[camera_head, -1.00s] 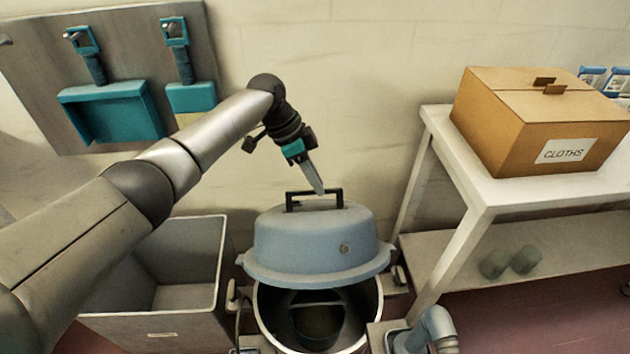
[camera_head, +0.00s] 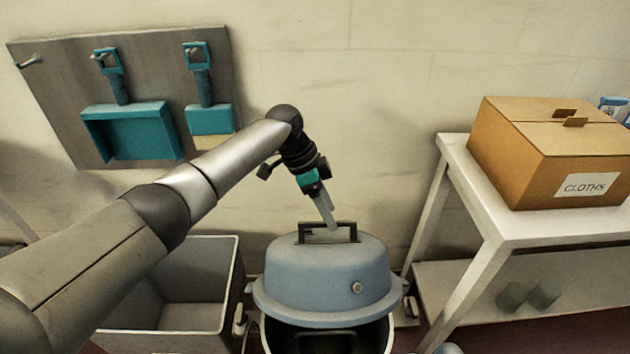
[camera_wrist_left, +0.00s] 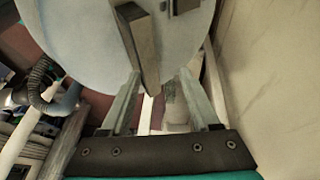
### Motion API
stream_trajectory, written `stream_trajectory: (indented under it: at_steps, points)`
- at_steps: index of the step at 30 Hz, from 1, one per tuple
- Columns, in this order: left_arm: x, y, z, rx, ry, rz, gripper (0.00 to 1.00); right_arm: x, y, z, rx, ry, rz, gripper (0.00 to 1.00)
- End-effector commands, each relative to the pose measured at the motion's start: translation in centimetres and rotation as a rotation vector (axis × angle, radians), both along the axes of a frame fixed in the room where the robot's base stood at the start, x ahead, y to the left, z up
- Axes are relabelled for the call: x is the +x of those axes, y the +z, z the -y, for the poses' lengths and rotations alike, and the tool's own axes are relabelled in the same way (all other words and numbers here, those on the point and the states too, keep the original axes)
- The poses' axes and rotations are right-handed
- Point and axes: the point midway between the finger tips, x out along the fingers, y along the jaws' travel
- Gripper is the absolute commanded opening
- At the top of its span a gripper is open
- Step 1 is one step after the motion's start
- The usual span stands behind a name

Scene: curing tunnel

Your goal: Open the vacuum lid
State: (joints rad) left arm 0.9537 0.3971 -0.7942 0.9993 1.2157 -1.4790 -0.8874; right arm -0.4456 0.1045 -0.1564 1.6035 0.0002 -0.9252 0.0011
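The blue-grey vacuum lid (camera_head: 325,272) is domed and has a black bracket handle (camera_head: 351,232) on top. It sits raised above the open drum (camera_head: 375,338), whose dark inside shows below the lid's front edge. My left gripper (camera_head: 333,228) comes down at the handle from above. In the left wrist view its two fingers (camera_wrist_left: 160,75) are spread apart, with the handle bar (camera_wrist_left: 137,40) reaching between them and the pale lid (camera_wrist_left: 85,40) behind. A gap shows on the bar's right side; contact on the left is unclear. My right gripper is out of view.
A grey open bin (camera_head: 228,300) stands left of the vacuum. A white table (camera_head: 460,175) with a cardboard cloths box (camera_head: 535,165) stands close on the right. A tool board (camera_head: 50,95) with teal dustpan and brush hangs on the wall behind.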

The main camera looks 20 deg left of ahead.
Motion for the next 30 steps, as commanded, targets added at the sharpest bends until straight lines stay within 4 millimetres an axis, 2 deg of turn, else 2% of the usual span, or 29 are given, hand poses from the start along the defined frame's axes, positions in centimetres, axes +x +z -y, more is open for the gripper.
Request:
stream_trajectory:
  at_steps: [15, 30]
  points:
    - [0.1, 5.6, -2.4, 0.001, 0.002, 0.003, 0.57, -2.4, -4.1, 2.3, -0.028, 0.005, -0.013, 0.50]
    - [-0.1, 11.3, -4.9, 0.002, 0.001, 0.001, 0.57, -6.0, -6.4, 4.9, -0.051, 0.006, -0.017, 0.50]
